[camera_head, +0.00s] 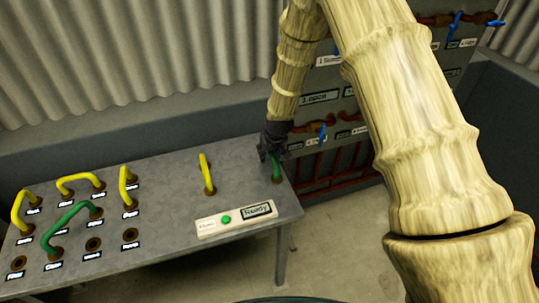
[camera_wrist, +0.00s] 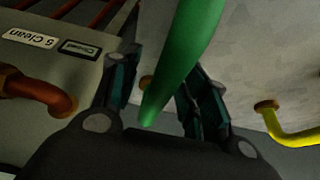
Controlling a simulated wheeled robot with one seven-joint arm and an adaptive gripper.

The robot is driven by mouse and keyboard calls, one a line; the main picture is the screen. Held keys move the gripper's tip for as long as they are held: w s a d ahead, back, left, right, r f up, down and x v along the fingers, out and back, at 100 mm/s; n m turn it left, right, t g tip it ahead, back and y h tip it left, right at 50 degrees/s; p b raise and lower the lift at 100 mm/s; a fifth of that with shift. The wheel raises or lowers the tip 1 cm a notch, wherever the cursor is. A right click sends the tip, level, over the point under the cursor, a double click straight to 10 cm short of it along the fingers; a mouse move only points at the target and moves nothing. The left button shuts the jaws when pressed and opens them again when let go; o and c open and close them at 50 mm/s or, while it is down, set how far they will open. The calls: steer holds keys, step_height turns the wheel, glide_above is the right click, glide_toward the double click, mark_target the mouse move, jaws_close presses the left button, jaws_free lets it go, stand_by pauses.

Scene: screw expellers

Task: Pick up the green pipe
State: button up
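A green pipe (camera_head: 277,168) stands at the right end of the grey table (camera_head: 160,236), its lower end in a brown socket. My gripper (camera_head: 272,152) is right at its upper part. In the wrist view, the green pipe (camera_wrist: 187,62) runs between the two dark fingers of my gripper (camera_wrist: 165,95). The fingers are apart, with a gap visible between the left finger and the pipe. The head view does not show the fingers clearly. A second, arched green pipe (camera_head: 70,216) is on the left of the table, among yellow pipes.
Several yellow pipes (camera_head: 207,174) stand on the table, one of them left of my gripper. A white panel with a green button (camera_head: 226,219) lies near the front edge. A grey cabinet with red pipes (camera_head: 330,165) stands close on the right. A corrugated wall is behind.

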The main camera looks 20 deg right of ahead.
jaws_close()
